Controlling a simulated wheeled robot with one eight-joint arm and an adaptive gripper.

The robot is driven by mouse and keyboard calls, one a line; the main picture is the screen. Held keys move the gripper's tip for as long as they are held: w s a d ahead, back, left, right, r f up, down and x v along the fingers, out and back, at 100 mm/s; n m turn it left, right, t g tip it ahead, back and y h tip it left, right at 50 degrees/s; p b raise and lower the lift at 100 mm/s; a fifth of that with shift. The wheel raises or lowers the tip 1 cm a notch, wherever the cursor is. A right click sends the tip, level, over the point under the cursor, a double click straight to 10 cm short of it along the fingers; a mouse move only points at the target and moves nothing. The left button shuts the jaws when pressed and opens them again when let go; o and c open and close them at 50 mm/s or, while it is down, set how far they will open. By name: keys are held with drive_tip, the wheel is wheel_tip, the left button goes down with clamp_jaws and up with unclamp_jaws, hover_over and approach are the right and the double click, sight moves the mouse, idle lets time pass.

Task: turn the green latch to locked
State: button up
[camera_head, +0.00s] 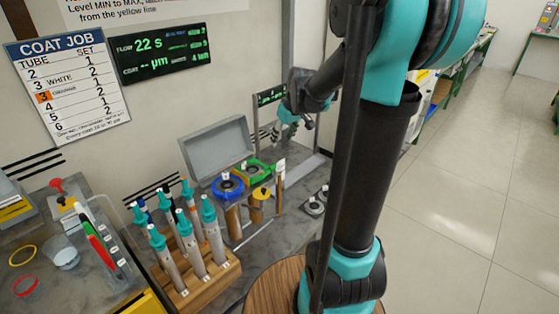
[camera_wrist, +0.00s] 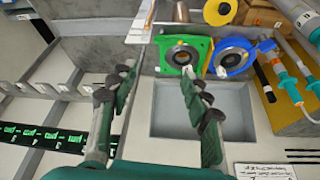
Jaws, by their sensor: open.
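The green latch is a green square housing with a dark round centre; in the wrist view (camera_wrist: 204,47) it lies just beyond my right-hand fingertip, with a small white tab at its lower edge. In the head view it (camera_head: 258,168) is beside the blue ring, in front of the grey open lid. My gripper (camera_wrist: 158,72) is open and empty, its two dark green fingers apart. In the head view my gripper (camera_head: 287,130) hangs above and right of the green latch, apart from it. I cannot tell which position the latch is in.
A blue ring (camera_head: 228,186) and a yellow one (camera_head: 260,192) sit close to the green latch. The grey lid (camera_head: 215,147) stands open behind. A wooden rack (camera_head: 205,288) holds several teal-capped tubes.

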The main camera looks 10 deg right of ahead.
sight(273, 165)
drive_tip(key=x, duration=1.7)
drive_tip(key=shift+s, duration=0.15)
clamp_jaws()
